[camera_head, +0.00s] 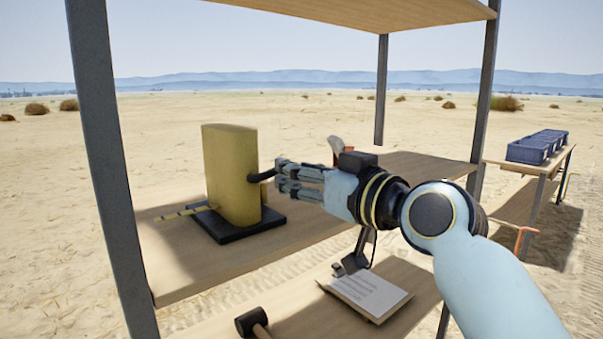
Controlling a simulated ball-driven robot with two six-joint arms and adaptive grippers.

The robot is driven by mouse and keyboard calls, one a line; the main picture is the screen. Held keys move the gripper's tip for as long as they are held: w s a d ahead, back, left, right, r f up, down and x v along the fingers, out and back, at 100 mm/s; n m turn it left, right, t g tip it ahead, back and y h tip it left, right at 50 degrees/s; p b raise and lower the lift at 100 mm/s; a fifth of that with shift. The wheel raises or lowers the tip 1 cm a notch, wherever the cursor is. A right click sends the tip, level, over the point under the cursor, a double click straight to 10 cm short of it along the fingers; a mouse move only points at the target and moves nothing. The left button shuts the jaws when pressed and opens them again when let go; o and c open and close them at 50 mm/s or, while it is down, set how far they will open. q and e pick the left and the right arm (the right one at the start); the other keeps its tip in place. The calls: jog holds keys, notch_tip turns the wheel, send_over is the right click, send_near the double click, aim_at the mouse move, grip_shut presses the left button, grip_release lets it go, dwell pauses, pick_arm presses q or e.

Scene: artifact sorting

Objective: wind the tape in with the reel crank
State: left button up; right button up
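The yellow reel case (231,174) stands upright on a black base (240,228) on the middle shelf. A strip of yellow tape (184,211) with dark marks lies out to the left of the case, low by its base. The black crank (262,176) sticks out from the right side of the case. My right gripper (279,177) reaches in from the right with its fingers at the crank's end. The fingers look close together around the crank's end, but the small size hides how firmly they touch it. My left gripper is not in view.
The wooden shelf (185,262) has dark posts at its corners. Behind my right wrist stands a partly hidden grey and orange object (335,145). Below are a clipboard with paper (368,292) and a black-headed hammer (251,321). Blue crates (535,147) stand on a table at right.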

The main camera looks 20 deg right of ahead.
grip_shut()
jog(key=shift+d+f+m+p, duration=0.1)
jog(key=shift+f+m+p, duration=0.35)
jog(key=shift+m, duration=0.35)
grip_release()
jog(key=v, duration=1.2)
jog(key=shift+r, duration=0.15)
